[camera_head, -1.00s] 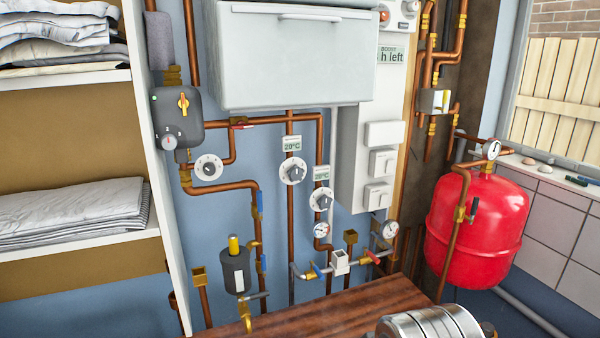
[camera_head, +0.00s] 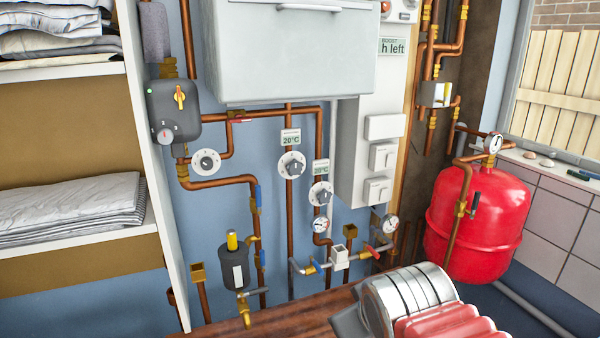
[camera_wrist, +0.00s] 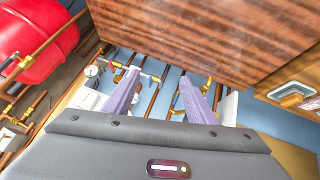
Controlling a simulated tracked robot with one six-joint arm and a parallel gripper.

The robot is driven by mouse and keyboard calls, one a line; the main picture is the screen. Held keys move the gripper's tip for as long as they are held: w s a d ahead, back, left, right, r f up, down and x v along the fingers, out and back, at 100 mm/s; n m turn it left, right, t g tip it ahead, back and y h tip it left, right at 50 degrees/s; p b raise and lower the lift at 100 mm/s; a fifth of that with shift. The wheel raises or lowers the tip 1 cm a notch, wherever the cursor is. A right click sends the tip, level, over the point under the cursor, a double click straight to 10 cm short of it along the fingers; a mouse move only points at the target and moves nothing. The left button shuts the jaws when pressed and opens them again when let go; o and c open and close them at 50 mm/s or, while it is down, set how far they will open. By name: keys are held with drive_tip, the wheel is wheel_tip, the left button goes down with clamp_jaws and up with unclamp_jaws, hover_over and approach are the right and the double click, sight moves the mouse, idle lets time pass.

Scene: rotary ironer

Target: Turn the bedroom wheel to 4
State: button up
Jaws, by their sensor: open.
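Three round white dials with dark knobs sit on the copper pipes in the head view: a left dial (camera_head: 206,162), a middle dial (camera_head: 292,164) and a right dial (camera_head: 321,193). Small 20°C displays sit above the middle and right ones. I cannot read which one is the bedroom wheel, nor the numbers on their rims. My gripper (camera_wrist: 158,79) shows in the wrist view with its two pale fingers apart and nothing between them. The fingers point toward the pipework, well short of it.
A wooden worktop (camera_head: 300,319) lies in front of the pipes and looms close in the wrist view (camera_wrist: 215,35). A red tank (camera_head: 475,225) stands at the right. A white shelf unit (camera_head: 150,180) is at the left, and a grey-white cabinet (camera_head: 290,55) hangs above the dials.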

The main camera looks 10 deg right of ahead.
drive_tip(key=w+d+r+n+t+h, duration=0.1)
drive_tip(key=w+d+r+n, duration=0.1)
drive_tip(key=w, duration=0.3)
drive_tip(key=w+d+r+n+t, duration=0.2)
drive_tip(key=w+n, duration=0.1)
drive_tip(key=w, duration=0.1)
drive_tip(key=n+t+y, duration=0.6)
drive_tip(key=n+y, duration=0.2)
drive_tip(key=n, duration=1.5)
approach(296, 169)
drive_tip(key=shift+f+v, duration=0.2)
drive_tip(key=shift+v, duration=2.5)
drive_tip(key=shift+w, duration=0.1)
drive_tip(key=x, duration=1.3)
drive_tip(key=shift+w+a+r, duration=0.1)
drive_tip(key=shift+w+r, duration=0.05)
drive_tip(key=shift+w, duration=0.15)
drive_tip(key=shift+c, duration=0.2)
